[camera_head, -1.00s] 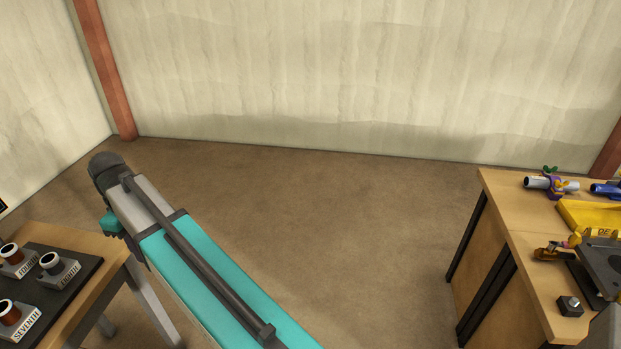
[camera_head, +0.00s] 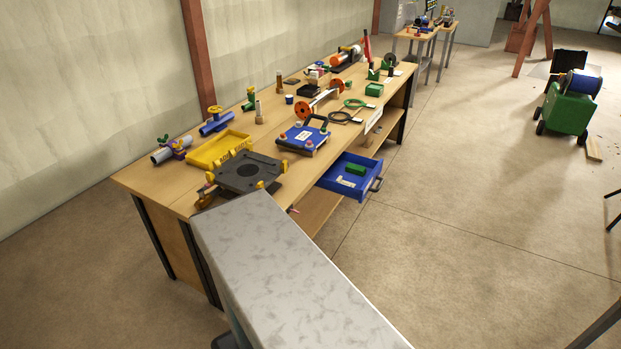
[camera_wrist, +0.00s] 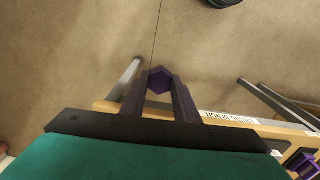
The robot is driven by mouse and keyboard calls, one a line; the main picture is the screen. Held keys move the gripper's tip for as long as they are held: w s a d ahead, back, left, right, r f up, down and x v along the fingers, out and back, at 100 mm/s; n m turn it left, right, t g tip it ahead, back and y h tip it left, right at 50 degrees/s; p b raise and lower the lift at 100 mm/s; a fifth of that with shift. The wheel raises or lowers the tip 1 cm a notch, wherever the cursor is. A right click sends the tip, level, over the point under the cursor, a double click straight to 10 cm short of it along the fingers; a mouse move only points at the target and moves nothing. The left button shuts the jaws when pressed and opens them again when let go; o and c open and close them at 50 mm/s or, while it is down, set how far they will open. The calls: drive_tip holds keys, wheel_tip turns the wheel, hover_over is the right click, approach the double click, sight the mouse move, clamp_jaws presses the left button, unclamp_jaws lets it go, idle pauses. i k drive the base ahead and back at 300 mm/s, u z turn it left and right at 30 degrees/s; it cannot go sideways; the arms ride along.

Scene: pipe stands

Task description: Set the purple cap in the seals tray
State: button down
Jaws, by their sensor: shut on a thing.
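The purple cap (camera_wrist: 159,82) is a small six-sided piece between the fingertips of my gripper (camera_wrist: 160,90) in the wrist view. My gripper is shut on it and holds it over the floor, beside the edge of a wooden bench. The gripper does not show in the head view. I cannot tell which container is the seals tray; a yellow tray (camera_head: 218,151) with raised walls lies on the long workbench (camera_head: 150,183) in the head view, and its lettering is not readable.
The long workbench is crowded with tools, pipes and a blue case (camera_head: 303,138). A blue drawer (camera_head: 349,178) stands open at its front. In the wrist view, a labelled bench edge (camera_wrist: 190,112) lies just beyond the gripper's base. Open floor lies to the right.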

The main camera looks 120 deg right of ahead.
sight(343, 176)
drive_tip(key=u, duration=0.1)
drive_tip(key=k, duration=2.2)
drive_tip(key=z, duration=2.2)
